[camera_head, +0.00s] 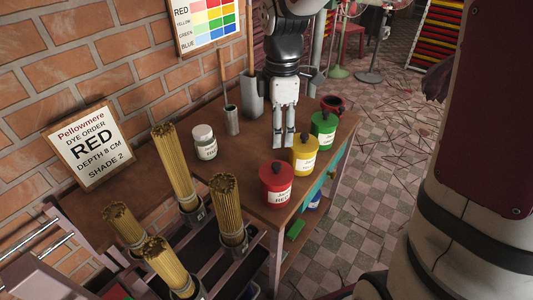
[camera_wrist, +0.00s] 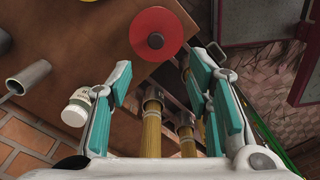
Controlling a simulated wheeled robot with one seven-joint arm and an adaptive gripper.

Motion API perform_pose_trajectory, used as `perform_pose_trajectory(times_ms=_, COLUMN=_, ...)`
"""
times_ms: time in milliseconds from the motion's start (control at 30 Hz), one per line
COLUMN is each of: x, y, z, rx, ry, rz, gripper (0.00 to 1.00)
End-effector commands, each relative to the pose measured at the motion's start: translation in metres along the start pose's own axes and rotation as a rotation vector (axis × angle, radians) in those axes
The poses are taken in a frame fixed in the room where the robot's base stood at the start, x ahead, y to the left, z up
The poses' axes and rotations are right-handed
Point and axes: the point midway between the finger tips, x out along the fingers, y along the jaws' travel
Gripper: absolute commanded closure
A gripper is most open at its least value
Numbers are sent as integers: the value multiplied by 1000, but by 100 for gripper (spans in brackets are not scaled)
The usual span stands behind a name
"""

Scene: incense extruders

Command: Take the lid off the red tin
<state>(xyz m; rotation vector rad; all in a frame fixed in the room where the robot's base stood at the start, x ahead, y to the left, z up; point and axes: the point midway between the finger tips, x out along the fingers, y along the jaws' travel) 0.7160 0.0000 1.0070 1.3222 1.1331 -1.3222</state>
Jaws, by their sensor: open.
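The red tin (camera_head: 276,190) stands upright on the near right part of the wooden bench, with its red lid (camera_head: 277,168) on and a dark knob on top. In the wrist view the red lid (camera_wrist: 146,22) shows from above, with its round knob, beyond my fingertips. My gripper (camera_head: 284,140) points down over the bench, behind the red tin and left of the yellow tin (camera_head: 304,158). In the wrist view my gripper (camera_wrist: 162,75) is open, its teal pads wide apart with nothing held between them. The gripper is apart from the red lid.
A green tin (camera_head: 323,130) and a dark red bowl (camera_head: 332,105) stand behind the yellow tin. Incense bundles (camera_head: 228,205) rise in front. A sign (camera_head: 91,145) reads RED.

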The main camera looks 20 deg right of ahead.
Motion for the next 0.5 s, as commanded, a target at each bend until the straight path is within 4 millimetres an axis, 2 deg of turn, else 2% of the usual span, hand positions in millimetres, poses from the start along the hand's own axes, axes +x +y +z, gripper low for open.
perform_pose_trajectory(times_ms=300, x=59, y=0, z=0, rx=2, ry=0, rz=-3, gripper=54)
perform_pose_trajectory(times_ms=500, x=76, y=0, z=0, rx=1, ry=-1, rz=0, gripper=54)
